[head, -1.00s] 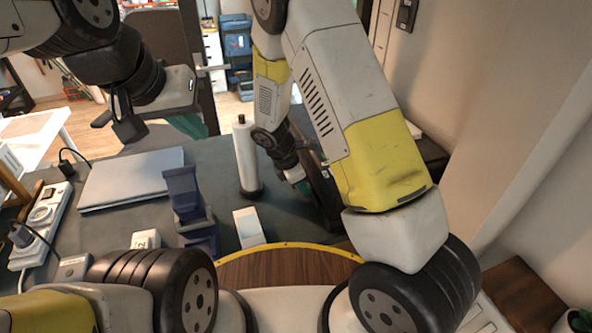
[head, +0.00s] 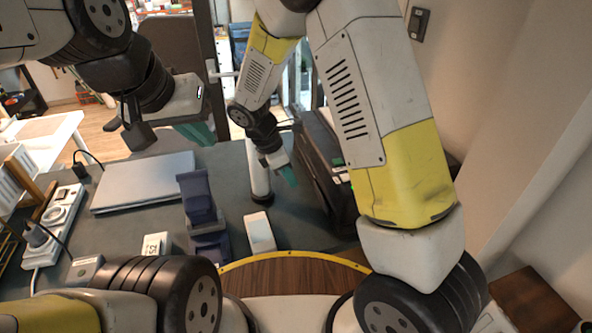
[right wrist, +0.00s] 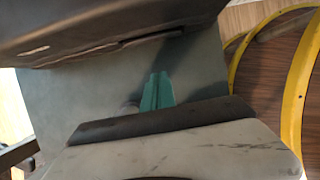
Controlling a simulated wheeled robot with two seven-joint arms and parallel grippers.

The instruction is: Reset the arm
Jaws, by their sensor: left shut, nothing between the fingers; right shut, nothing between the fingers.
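My left gripper (head: 200,133) hangs at the upper left of the head view, above the far edge of the grey table (head: 125,228). Its green fingers are shut and empty. My right gripper (head: 290,177) is near the middle of the head view, over the table, in front of a white upright roll and left of a black case. Its green fingers are shut together with nothing between them, and they also show in the right wrist view (right wrist: 157,92). Part of the roll is hidden behind my right wrist.
A closed silver laptop (head: 143,182), a power strip (head: 60,212) and a dark blue stand (head: 198,197) are on the left. The white roll (head: 260,185), a white box (head: 259,232) and the black case (head: 325,165) are further right. A wall (head: 530,130) borders the right side.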

